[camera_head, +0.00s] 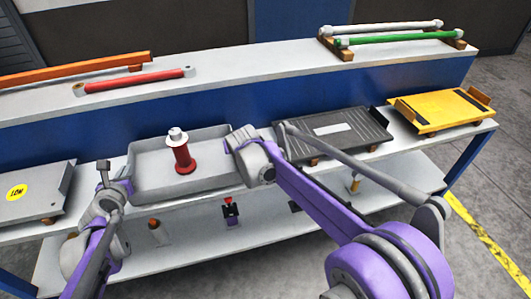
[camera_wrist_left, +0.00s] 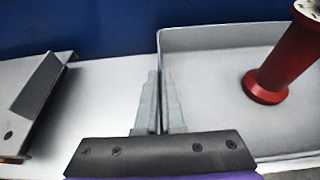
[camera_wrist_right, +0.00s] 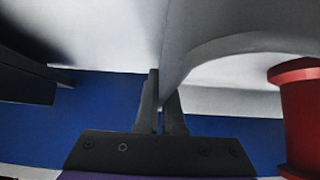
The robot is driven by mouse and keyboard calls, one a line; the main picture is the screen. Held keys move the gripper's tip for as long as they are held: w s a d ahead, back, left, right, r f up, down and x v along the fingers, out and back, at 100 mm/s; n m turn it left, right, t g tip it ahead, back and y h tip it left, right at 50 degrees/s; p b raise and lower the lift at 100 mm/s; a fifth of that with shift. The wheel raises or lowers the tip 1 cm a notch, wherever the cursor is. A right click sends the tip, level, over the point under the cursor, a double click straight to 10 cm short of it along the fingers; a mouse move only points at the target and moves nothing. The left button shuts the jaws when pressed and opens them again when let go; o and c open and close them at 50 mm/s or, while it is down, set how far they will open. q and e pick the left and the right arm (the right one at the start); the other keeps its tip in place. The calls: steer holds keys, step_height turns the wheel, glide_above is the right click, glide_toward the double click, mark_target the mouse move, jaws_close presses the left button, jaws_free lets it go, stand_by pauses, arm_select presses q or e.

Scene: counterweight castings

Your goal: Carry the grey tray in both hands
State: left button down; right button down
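The grey tray (camera_head: 143,178) is a shallow walled tray at the middle of the front bench. A red spool-shaped casting (camera_head: 183,158) with a white top stands upright in it. My left gripper (camera_head: 115,187) is at the tray's left wall; in the left wrist view its fingers (camera_wrist_left: 160,100) lie close on both sides of that wall. My right gripper (camera_head: 240,140) is at the tray's right wall; in the right wrist view its fingers (camera_wrist_right: 161,100) lie close on both sides of the wall. I cannot tell whether the tray is clear of the bench top.
A grey plate with a yellow label (camera_head: 18,192) lies left of the tray. A dark ribbed plate (camera_head: 335,132) and a yellow plate (camera_head: 440,108) lie to its right. Red, orange, white and green bars lie on the raised back ledge (camera_head: 250,72). A lower shelf (camera_head: 290,222) holds small items.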

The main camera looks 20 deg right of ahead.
arm_select(q)
steer(key=shift+f, duration=0.45)
arm_select(e)
steer(key=shift+f, duration=0.45)
arm_select(q)
steer(key=c, duration=1.4)
jaws_free()
steer(key=shift+f, duration=0.15)
steer(key=shift+c, duration=0.2)
arm_select(e)
steer(key=c, duration=1.4)
jaws_free()
steer(key=shift+f, duration=0.15)
steer(key=shift+c, duration=0.2)
arm_select(q)
steer(key=o, duration=0.4)
arm_select(e)
steer(key=o, duration=0.4)
arm_select(q)
steer(key=shift+s, duration=0.1)
arm_select(e)
steer(key=shift+s, duration=0.1)
steer(key=v, duration=1.2)
arm_select(q)
steer(key=v, duration=1.2)
